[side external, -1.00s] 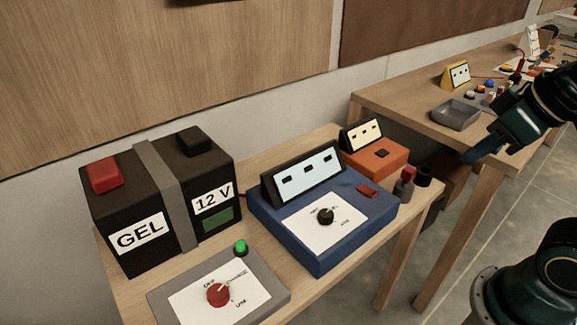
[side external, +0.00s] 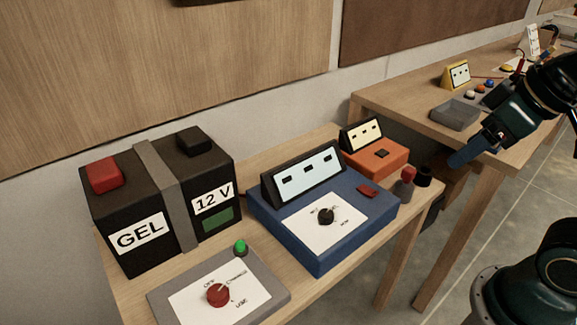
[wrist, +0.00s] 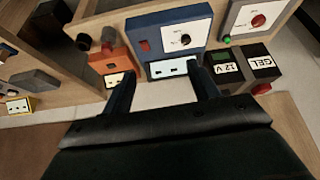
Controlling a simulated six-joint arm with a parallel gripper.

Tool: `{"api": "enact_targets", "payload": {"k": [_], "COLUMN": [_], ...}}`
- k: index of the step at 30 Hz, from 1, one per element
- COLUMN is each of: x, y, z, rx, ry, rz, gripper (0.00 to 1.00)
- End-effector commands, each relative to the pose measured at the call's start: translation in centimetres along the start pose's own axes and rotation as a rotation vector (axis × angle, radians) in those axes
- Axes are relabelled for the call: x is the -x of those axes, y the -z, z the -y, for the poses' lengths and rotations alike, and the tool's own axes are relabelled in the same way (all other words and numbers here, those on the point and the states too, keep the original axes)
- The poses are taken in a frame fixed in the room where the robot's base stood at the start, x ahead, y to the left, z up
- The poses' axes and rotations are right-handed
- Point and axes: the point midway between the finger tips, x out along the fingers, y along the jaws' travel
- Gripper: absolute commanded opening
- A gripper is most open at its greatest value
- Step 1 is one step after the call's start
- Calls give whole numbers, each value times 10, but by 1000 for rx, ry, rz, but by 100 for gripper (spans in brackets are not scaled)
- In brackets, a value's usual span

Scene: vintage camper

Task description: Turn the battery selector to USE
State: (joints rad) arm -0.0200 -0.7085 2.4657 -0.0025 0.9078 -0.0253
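The battery selector is a red round knob (side external: 218,295) on a white label of a grey panel (side external: 165,310) at the front left of the near bench. Its label reads OFF, CHARGE and USE; the knob's pale mark seems to point up and right, toward CHARGE, but it is small. In the wrist view the red knob (wrist: 258,20) is at the upper right. My gripper (side external: 456,160) is in the air at the right, well apart from the knob. In the wrist view its two fingers (wrist: 162,88) are spread with nothing between them.
A black GEL 12 V battery (side external: 150,215) stands behind the selector panel. A blue box (side external: 320,250) with a black knob and an orange box (side external: 385,155) stand to its right. A green button (side external: 240,246) is at the panel's back edge. A second bench holds a grey tray (side external: 455,116).

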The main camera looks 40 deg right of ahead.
Motion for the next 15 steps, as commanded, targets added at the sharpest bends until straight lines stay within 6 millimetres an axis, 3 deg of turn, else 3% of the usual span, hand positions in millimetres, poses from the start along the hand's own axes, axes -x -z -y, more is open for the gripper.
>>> {"api": "enact_targets", "payload": {"k": [8, 15], "x": [-3, -15], "y": [43, 88], "z": [19, 47], "rx": [177, 378], "ry": [45, 97], "rz": [60, 117], "gripper": [60, 60]}}
